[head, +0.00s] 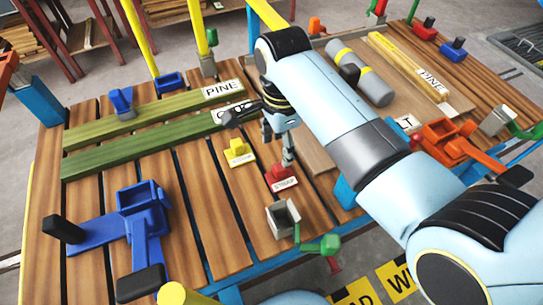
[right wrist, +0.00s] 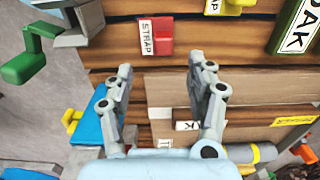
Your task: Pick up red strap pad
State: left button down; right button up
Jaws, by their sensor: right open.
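The red strap pad (head: 281,176) is a small red block with a white STRAP label, lying on the slatted wooden table near the middle. In the right wrist view the strap pad (right wrist: 158,36) lies just beyond the fingertips, roughly centred between them. My right gripper (head: 277,150) hangs above the table close to the pad, partly hidden by its own arm. In its wrist view the right gripper (right wrist: 161,66) has its fingers spread with nothing between them. My left gripper does not show.
A yellow labelled pad (head: 238,151) lies left of the red one. A grey clamp with green handle (head: 284,217) stands at the front edge. A blue clamp (head: 140,215) is at left.

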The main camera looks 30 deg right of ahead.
aim_at(277, 168)
notch_tip(277, 168, down, 5)
jog(key=shift+b, duration=0.45)
jog(key=shift+f, duration=0.2)
jog(key=f, duration=0.3)
jog(key=f+b, duration=0.1)
jog(key=shift+w+f, duration=0.3)
jog(key=shift+f, duration=0.25)
jog(key=shift+a, duration=0.1)
jog(key=c, duration=1)
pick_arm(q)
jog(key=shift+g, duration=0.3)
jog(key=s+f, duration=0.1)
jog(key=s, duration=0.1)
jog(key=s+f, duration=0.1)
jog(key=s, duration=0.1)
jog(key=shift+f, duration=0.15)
pick_arm(e)
grip_shut()
